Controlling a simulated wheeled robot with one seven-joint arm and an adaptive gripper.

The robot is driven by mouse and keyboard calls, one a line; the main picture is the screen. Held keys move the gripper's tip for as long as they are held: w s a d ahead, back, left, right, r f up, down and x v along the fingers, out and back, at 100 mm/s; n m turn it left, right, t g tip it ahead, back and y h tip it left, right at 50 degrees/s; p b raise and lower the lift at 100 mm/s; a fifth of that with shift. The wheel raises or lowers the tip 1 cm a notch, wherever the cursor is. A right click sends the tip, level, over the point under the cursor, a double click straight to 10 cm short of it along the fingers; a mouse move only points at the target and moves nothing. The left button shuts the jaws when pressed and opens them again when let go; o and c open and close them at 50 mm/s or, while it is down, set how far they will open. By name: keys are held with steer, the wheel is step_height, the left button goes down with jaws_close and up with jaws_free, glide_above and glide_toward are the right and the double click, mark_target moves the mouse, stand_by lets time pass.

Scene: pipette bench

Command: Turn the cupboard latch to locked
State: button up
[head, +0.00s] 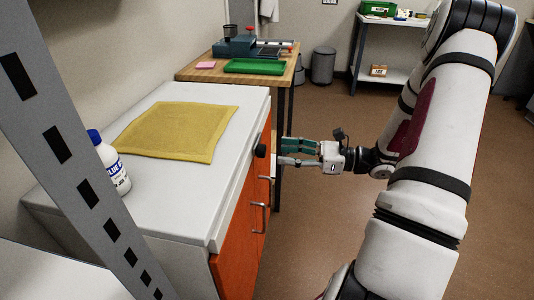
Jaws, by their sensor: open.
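The cupboard (232,232) has an orange front, a grey-white top and two metal bar handles. A dark round knob, which looks like the latch (260,151), sticks out near the top of the front at its far end. Its turned position is too small to tell. My gripper (279,153) is open and points left at the cupboard front, with its fingertips close to the dark knob. Nothing shows between the fingers. I cannot tell whether a finger touches the knob.
A yellow cloth (177,130) and a white bottle with a blue cap (110,165) are on the cupboard top. A grey perforated post (75,150) stands at the near left. A wooden table (195,72) with a green tray (255,67) stands behind. Floor to the right is open.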

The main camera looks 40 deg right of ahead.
steer(key=b+x, duration=0.1)
steer(key=x, duration=0.5)
jaws_close()
